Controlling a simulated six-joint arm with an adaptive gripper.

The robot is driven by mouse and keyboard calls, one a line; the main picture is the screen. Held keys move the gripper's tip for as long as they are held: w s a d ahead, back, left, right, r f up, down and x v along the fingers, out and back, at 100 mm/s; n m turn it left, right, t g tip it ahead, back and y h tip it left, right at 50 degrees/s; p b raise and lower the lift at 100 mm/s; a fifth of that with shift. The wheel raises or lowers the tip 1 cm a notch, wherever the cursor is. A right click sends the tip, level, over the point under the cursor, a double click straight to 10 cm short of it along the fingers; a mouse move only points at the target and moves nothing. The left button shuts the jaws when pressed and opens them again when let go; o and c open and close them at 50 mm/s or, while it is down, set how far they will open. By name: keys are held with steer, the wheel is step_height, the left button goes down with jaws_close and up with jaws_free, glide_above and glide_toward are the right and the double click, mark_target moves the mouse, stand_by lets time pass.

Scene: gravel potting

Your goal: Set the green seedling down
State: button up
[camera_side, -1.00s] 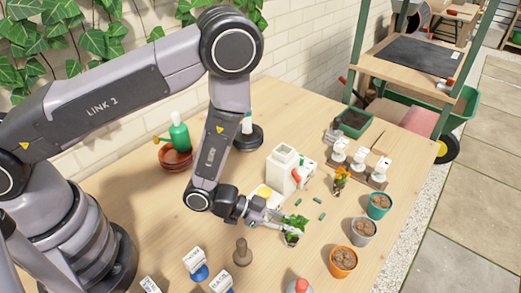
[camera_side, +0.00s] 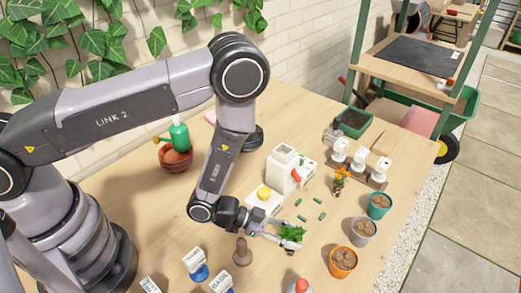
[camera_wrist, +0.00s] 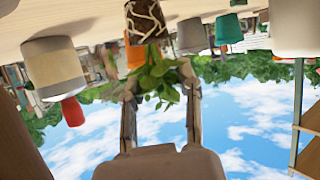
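The green seedling's leaves (camera_side: 292,233) show at my gripper (camera_side: 282,240) in the side view, low over the table. Its root plug is hidden there by the near finger. In the wrist view, which is upside down, the leaves (camera_wrist: 157,76) lie between the two fingers of my gripper (camera_wrist: 160,85). The brown root plug with pale roots (camera_wrist: 146,20) is on the table side of the leaves, cut off by the frame's top edge. The seedling looks upright; contact between plug and table is not visible.
Orange (camera_side: 343,262), grey (camera_side: 363,232) and teal (camera_side: 379,206) soil-filled pots stand to the right. Several green pieces (camera_side: 302,218) lie behind the gripper, near a white container (camera_side: 284,168).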

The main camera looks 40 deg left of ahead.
steer(key=shift+r, duration=0.15)
steer(key=v, duration=0.7)
steer(key=w+a+r+n+t+y, duration=0.1)
steer(key=w+a+r+y, duration=0.4)
steer(key=w+r, duration=0.5)
steer(key=s+a+r+n+y, duration=0.3)
steer(key=a+r+n+y, duration=0.15)
steer(key=a+r, duration=0.95)
steer(key=s+a+r+n, duration=0.1)
steer(key=s+r+n, duration=0.1)
steer(key=s, duration=0.5)
steer(key=s+a+r+n+g+y, duration=0.1)
steer(key=s+a+r+n, duration=0.1)
steer(key=s+r, duration=0.2)
steer(key=s+a+r+n+g+y, duration=0.1)
steer(key=s+r, duration=0.3)
steer(key=s, duration=0.6)
steer(key=shift+a+n, duration=0.5)
steer(key=shift+n, duration=0.05)
